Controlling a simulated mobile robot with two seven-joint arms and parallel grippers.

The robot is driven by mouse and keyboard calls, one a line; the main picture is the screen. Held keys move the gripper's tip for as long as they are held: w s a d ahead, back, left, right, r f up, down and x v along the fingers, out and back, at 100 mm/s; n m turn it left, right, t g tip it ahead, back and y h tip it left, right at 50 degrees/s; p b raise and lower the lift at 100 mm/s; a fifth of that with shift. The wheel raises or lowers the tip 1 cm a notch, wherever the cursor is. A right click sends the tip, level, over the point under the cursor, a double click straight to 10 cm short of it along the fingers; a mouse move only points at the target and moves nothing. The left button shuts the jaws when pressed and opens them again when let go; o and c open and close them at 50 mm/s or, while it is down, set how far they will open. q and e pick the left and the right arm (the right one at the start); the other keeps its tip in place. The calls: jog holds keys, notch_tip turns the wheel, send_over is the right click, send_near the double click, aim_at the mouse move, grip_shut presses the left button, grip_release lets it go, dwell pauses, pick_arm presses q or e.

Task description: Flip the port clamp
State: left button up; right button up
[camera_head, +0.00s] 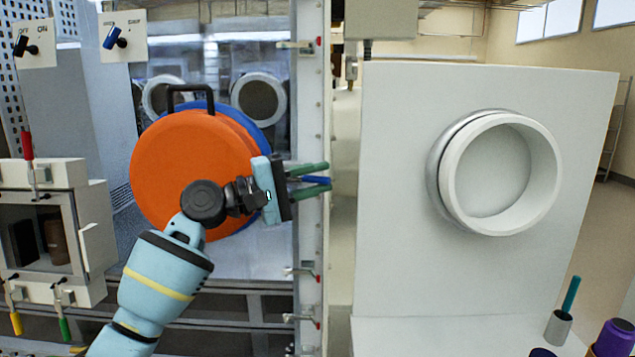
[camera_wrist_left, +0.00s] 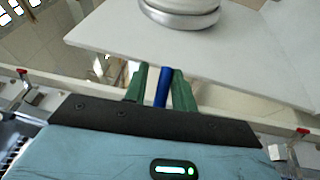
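A blue lever (camera_head: 316,181), which looks like the clamp's handle, stands out at the upright post (camera_head: 311,120) beside the orange disc. My left gripper (camera_head: 309,180) comes in from the left, with one green finger above the lever and one below. In the left wrist view the blue lever (camera_wrist_left: 162,87) lies between the two green fingers (camera_wrist_left: 161,85). Narrow gaps show beside it, so the fingers look open around it. The base of the lever is hidden by the gripper. My right gripper is not in view.
The orange disc (camera_head: 165,165) with a black handle and blue rim is behind my left arm. Red-tipped latches (camera_head: 302,271) line the post. A white panel with a round port (camera_head: 499,172) stands right. A metal cup (camera_head: 558,328) and purple jar (camera_head: 614,340) are lower right.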

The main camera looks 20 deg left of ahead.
pick_arm(q)
jog(key=shift+o, duration=0.7)
jog(key=shift+w+a+f, duration=0.1)
jog(key=shift+w+a, duration=0.05)
jog(key=shift+a, duration=0.05)
jog(key=shift+d, duration=0.1)
jog(key=shift+s+f, duration=0.1)
jog(key=shift+s, duration=0.1)
jog(key=r+b+v, duration=0.1)
jog(key=v, duration=0.6)
jog(key=shift+a+f, duration=0.4)
jog(key=shift+s, duration=0.15)
jog(key=shift+c, duration=0.4)
